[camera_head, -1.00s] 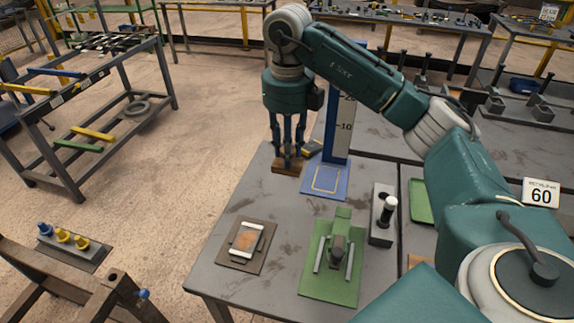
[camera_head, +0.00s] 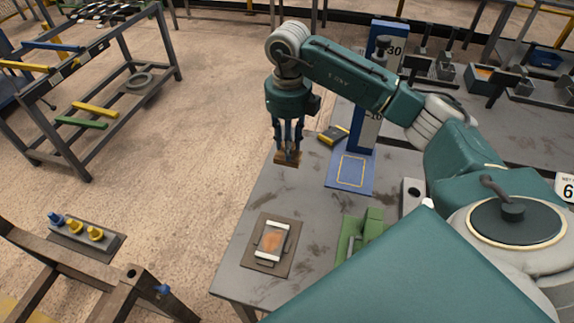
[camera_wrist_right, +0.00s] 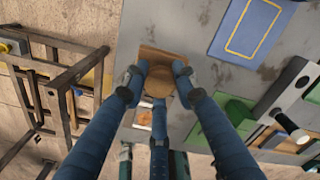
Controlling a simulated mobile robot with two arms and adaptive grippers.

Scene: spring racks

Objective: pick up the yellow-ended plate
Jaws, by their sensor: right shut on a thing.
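My right gripper (camera_head: 288,150) is shut on a brown block (camera_head: 288,159) near the left edge of the grey table. In the right wrist view, the fingers (camera_wrist_right: 158,80) close around this brown piece (camera_wrist_right: 155,55), which has a rounded part in the middle. I cannot tell how far it is above the table. A small dark piece with yellow at its ends (camera_head: 333,135) lies on the table behind and right of the gripper, apart from it; it may be the yellow-ended plate. My left gripper is not in view.
A blue height gauge (camera_head: 352,171) stands right of the gripper. A brown plate with a white frame (camera_head: 268,262) and a green fixture (camera_head: 350,238) are nearer. A rack with coloured bars (camera_head: 95,108) stands across the floor.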

